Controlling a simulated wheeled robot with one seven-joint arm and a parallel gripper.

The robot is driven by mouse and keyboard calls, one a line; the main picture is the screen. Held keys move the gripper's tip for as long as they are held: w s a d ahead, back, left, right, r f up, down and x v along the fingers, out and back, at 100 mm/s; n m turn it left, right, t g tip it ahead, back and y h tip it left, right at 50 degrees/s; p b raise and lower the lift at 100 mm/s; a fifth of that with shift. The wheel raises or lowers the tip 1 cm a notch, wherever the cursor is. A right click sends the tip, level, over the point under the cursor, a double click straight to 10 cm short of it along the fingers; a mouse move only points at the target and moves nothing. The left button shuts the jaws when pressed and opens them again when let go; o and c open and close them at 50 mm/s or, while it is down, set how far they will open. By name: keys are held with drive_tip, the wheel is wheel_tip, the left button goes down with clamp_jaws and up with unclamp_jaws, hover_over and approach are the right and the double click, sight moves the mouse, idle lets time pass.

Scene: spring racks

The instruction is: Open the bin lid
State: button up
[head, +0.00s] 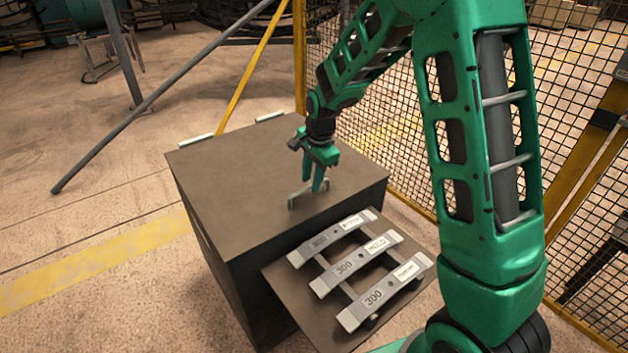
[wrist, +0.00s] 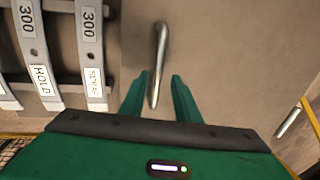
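The bin (head: 222,262) is a dark box with a flat brown lid (head: 235,165), which lies shut on top. A metal bar handle (head: 293,200) stands on the lid near its front edge; it also shows in the wrist view (wrist: 162,50). My gripper (head: 316,188) is low over the lid at the handle. In the wrist view my gripper (wrist: 162,80) has its two green fingers apart, one on each side of the handle's near end. I see gaps between the fingers and the handle. Two pale hinges (head: 269,117) sit at the lid's back edge.
A sloped shelf (head: 283,277) on the bin's front holds grey labelled bars (head: 362,292), close beside the handle. A wire mesh fence (head: 400,140) stands behind and right. A grey slanted pole (head: 160,95) and a yellow post (head: 255,65) rise behind the bin. Floor at left is clear.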

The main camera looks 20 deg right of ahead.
drive_tip(key=shift+f, duration=0.35)
drive_tip(key=shift+c, duration=0.6)
